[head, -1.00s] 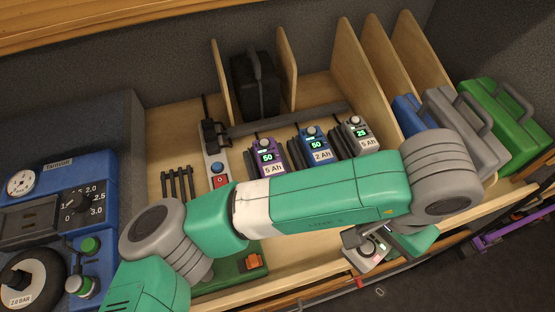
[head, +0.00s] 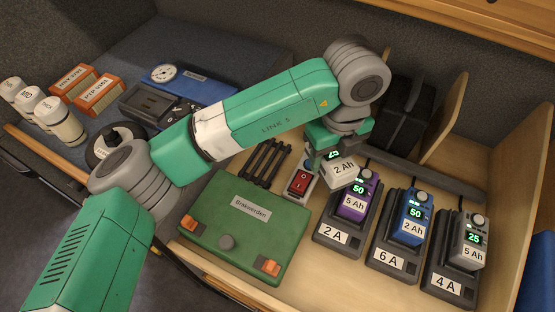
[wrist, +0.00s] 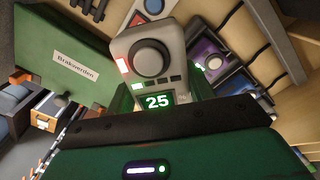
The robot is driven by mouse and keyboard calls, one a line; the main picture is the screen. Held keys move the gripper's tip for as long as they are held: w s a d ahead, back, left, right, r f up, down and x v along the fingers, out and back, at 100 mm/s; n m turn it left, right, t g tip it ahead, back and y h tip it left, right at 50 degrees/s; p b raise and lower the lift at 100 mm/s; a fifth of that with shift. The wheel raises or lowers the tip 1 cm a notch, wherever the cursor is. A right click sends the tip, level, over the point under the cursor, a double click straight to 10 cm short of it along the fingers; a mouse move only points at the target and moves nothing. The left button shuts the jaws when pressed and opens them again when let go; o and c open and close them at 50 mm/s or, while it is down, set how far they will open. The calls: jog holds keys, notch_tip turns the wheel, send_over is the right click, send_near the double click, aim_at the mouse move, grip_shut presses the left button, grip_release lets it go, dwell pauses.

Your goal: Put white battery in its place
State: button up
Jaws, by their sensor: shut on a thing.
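My gripper (head: 332,147) is shut on a white battery (head: 341,170) labelled "2 Ah". It holds the battery in the air near the red switch, behind and left of the purple battery. In the wrist view the held battery (wrist: 150,60) shows a round knob and a green "25" display. A purple "5 Ah" battery (head: 352,203) sits in the "2 A" charger (head: 333,236). A blue "2 Ah" battery (head: 413,226) sits in the "6 A" charger (head: 388,258). A grey-white "5 Ah" battery (head: 470,250) sits in the "4 A" charger (head: 447,284). The battery's lower end is partly hidden.
A green "Brakwerden" case (head: 245,225) lies left of the chargers. A power strip with a red switch (head: 300,180) and black hooks (head: 266,162) stand behind it. A blue compressor (head: 205,88) is at the back left. Wooden dividers (head: 445,118) rise at the back right.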

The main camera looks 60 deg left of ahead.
jog(key=s+a+f+m+b, duration=0.1)
jog(key=s+a+m, duration=0.35)
jog(key=a, duration=0.25)
jog(key=s+a+f+m, duration=0.1)
jog(key=s+a+m, duration=0.3)
jog(key=a+m, duration=0.3)
jog(key=shift+n, duration=0.65)
jog(key=f, duration=0.3)
jog(key=f+p, duration=0.1)
jog(key=f, duration=0.2)
jog(key=f+p, duration=0.1)
jog(key=f, duration=0.2)
jog(key=shift+w+a+f, duration=0.25)
jog(key=shift+f, duration=0.15)
jog(key=shift+f, duration=0.1)
jog(key=shift+f, duration=0.15)
jog(key=o, duration=1.3)
notch_tip(320, 180, up, 12)
jog(key=b, duration=0.3)
jog(key=shift+r, duration=0.25)
